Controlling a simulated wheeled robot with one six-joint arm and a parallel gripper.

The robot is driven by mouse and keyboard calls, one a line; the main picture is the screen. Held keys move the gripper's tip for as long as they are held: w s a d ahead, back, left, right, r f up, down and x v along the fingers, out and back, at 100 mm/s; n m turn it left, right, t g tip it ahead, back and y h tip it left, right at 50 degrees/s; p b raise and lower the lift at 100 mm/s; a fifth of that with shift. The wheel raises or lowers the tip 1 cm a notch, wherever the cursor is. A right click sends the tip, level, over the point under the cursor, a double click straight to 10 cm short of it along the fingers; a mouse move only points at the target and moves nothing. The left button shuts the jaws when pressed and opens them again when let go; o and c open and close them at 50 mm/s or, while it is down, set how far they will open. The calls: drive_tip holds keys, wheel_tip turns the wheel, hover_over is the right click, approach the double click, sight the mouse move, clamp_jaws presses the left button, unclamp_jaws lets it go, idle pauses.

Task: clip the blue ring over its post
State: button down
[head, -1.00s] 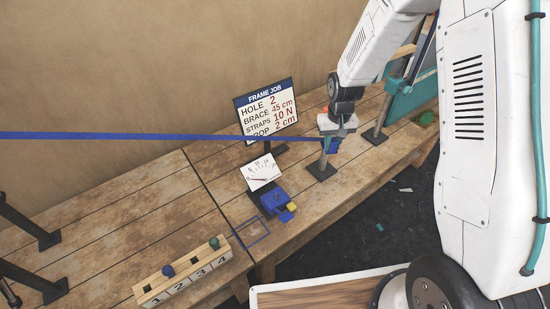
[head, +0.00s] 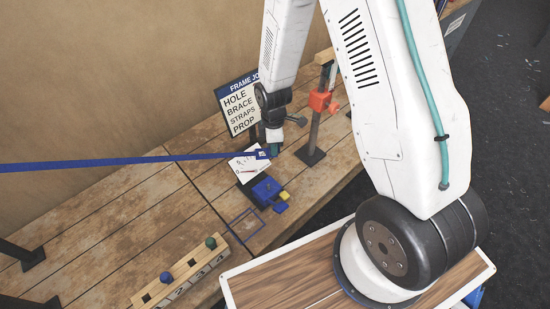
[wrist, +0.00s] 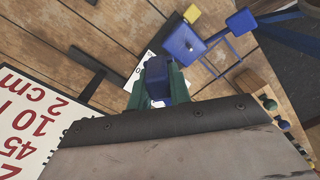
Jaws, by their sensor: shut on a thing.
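My gripper (head: 274,148) points down over the bench, left of the nearer dark post (head: 314,135) and apart from it. This post carries an orange block (head: 322,102). The blue strap (head: 110,162) runs from the left edge of the head view to my gripper. Its blue end piece (wrist: 158,80) sits between the green fingers in the wrist view, and they are shut on it. The ring's opening cannot be made out. Which post belongs to the blue ring cannot be told.
The white dial card (head: 249,164) and a blue block (head: 266,190) with yellow parts lie below my gripper. The sign (head: 238,104) stands behind. A numbered wooden rack (head: 185,270) is at front left. My arm hides much of the right side.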

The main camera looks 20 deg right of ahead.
drive_tip(key=s+n, duration=0.1)
drive_tip(key=n, duration=0.1)
drive_tip(key=s+f+n, duration=0.1)
drive_tip(key=n, duration=0.2)
drive_tip(key=s+a+f+n, duration=0.1)
drive_tip(key=s+n, duration=0.1)
drive_tip(key=shift+f, duration=0.15)
drive_tip(key=shift+w+d, duration=0.1)
drive_tip(key=shift+d, duration=0.05)
drive_tip(key=shift+f, duration=2.9)
drive_tip(key=shift+f, duration=2.25)
drive_tip(key=c, duration=1.2)
unclamp_jaws()
drive_tip(key=shift+r, duration=0.1)
wheel_tip(320, 180, up, 8)
drive_tip(key=shift+f, duration=0.2)
